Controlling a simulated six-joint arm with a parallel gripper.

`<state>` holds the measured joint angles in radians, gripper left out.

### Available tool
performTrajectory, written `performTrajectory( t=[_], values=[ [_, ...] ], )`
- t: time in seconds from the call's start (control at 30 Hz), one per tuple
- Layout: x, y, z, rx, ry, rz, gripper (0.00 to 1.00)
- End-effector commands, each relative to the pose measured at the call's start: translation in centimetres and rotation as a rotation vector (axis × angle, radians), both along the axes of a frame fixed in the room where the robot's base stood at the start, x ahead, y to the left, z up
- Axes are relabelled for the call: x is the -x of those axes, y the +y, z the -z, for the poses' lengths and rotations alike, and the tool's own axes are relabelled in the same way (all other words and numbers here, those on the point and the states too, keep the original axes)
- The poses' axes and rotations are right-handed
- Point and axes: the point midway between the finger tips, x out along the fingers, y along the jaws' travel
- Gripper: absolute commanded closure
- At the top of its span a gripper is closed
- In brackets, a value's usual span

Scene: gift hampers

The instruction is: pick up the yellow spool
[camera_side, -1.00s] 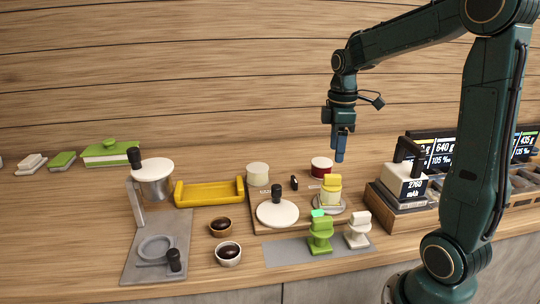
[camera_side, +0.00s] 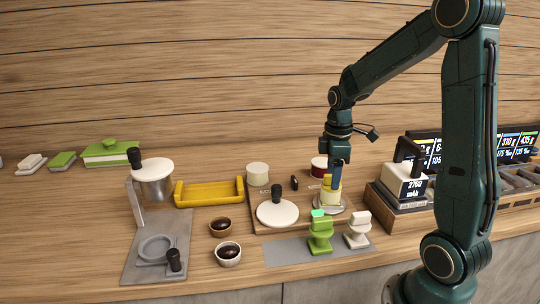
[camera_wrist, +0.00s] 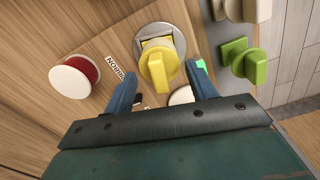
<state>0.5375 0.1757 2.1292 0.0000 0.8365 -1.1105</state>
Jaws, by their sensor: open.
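The yellow spool (camera_side: 329,197) stands on a round grey saucer (camera_side: 341,208) on the wooden board, partly hidden by my finger in the side view. The wrist view shows the yellow spool (camera_wrist: 158,65) from above, on the saucer (camera_wrist: 178,38). My gripper (camera_side: 336,182) points down and is at the spool's top in the side view. In the wrist view my gripper (camera_wrist: 162,88) is open, with one blue finger on each side of the spool's near end. The spool looks ungripped; I cannot tell whether a finger touches it.
A white-topped red container (camera_side: 319,167) stands behind the spool. A white round lid with a black knob (camera_side: 277,213) lies to its left. Green (camera_side: 320,240) and white (camera_side: 358,236) stemmed pieces stand in front on a grey mat. A scale with a block (camera_side: 404,183) is at right.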

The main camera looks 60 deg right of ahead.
Motion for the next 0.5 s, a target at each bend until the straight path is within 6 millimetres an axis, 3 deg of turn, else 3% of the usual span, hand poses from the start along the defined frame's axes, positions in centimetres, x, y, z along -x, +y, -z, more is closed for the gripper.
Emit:
performTrajectory(
  t=[0.2, 0.5],
  values=[
    [0.0, 0.0, 2.6, -0.002, 0.004, 0.000, 0.43],
    [-0.1, 0.0, 3.3, 0.000, 0.000, 0.000, 0.43]
  ],
)
